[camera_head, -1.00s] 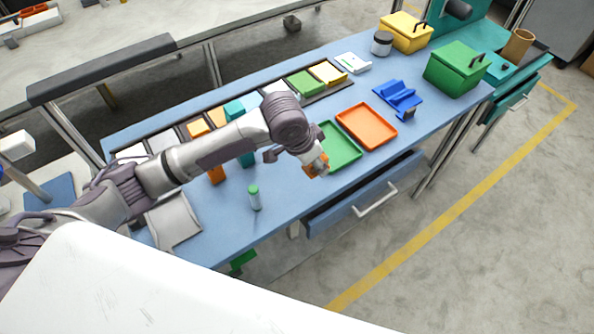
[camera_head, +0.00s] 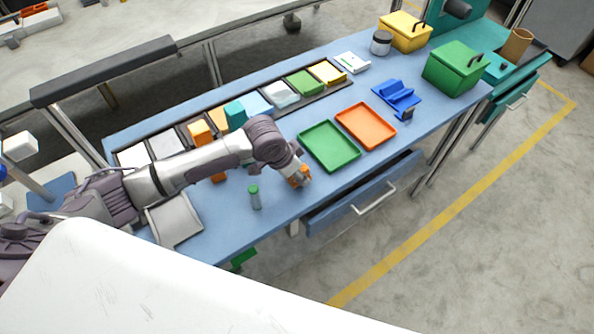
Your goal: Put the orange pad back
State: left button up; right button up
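My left gripper (camera_head: 301,178) reaches over the blue table from the left, near its front edge. It is shut on a small orange piece, apparently the orange pad (camera_head: 297,181), largely covered by the fingers. The held pad is left of the green tray (camera_head: 329,168) and apart from it. A dark long rack (camera_head: 288,107) along the back of the table holds pads in several colours, among them light orange ones (camera_head: 199,133). Another orange block (camera_head: 218,177) shows partly behind my arm. My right gripper is not in view.
A small green-capped bottle (camera_head: 255,197) stands left of the gripper. An orange tray (camera_head: 366,143), a blue holder (camera_head: 398,98) and a green box (camera_head: 455,68) are to the right. A grey panel (camera_head: 172,221) lies at the left front. A drawer (camera_head: 366,196) sits under the front edge.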

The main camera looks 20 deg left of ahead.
pick_arm(q)
jog(key=o, duration=1)
jog(key=shift+f, duration=0.1)
jog(key=v, duration=1.2)
jog(key=shift+d, duration=0.1)
